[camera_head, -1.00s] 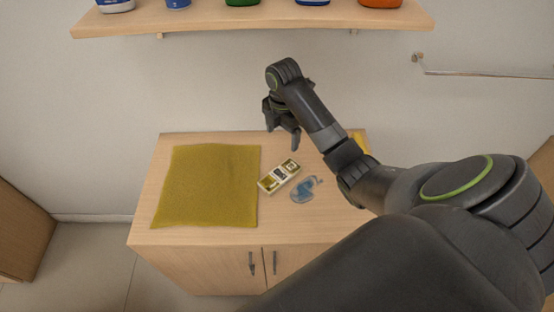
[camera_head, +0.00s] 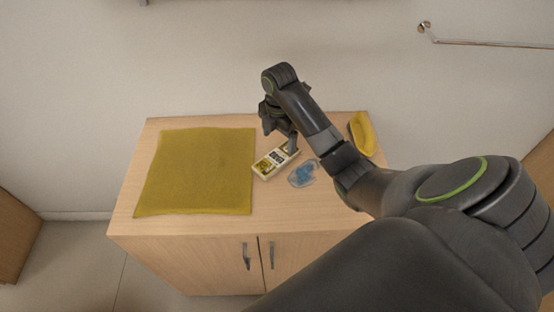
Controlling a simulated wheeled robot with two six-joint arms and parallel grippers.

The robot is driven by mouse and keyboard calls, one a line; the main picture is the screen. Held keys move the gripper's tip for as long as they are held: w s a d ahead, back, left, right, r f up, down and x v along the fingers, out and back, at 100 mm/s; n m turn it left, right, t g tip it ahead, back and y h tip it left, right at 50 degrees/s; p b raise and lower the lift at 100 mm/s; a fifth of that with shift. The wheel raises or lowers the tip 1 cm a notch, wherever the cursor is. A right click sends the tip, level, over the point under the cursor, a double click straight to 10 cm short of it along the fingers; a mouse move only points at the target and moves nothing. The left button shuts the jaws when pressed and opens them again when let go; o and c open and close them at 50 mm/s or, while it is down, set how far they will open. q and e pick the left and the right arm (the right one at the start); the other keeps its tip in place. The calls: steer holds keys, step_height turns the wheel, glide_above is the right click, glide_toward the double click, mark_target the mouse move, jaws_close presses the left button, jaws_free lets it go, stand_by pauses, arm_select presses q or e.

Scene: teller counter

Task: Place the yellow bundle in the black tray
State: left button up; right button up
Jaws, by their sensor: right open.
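A small banded bundle (camera_head: 264,168), yellowish with white and dark parts, lies on the wooden counter just right of the olive-yellow cloth. My right gripper (camera_head: 280,134) is over the back part of the bundle, pointing down, with its jaws open. One finger reaches down beside or over the bundle's back right end. I cannot tell whether it touches. No black tray shows in this view. My left gripper is out of view.
The olive-yellow cloth (camera_head: 198,172) covers the counter's left half. A clear and blue packet (camera_head: 303,174) lies right of the bundle. The wooden cabinet's front edge (camera_head: 190,233) is bare.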

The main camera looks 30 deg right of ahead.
mark_target(280, 155)
steer(key=shift+f+b, duration=0.35)
steer(key=shift+f, duration=0.45)
step_height(280, 155, down, 4)
steer(key=shift+s+d+p, duration=0.1)
steer(key=shift+s+p, duration=0.05)
steer(key=shift+p, duration=0.35)
steer(key=shift+f, duration=0.55)
steer(key=c, duration=1.1)
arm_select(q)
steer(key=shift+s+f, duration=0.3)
arm_select(e)
steer(key=shift+r, duration=0.15)
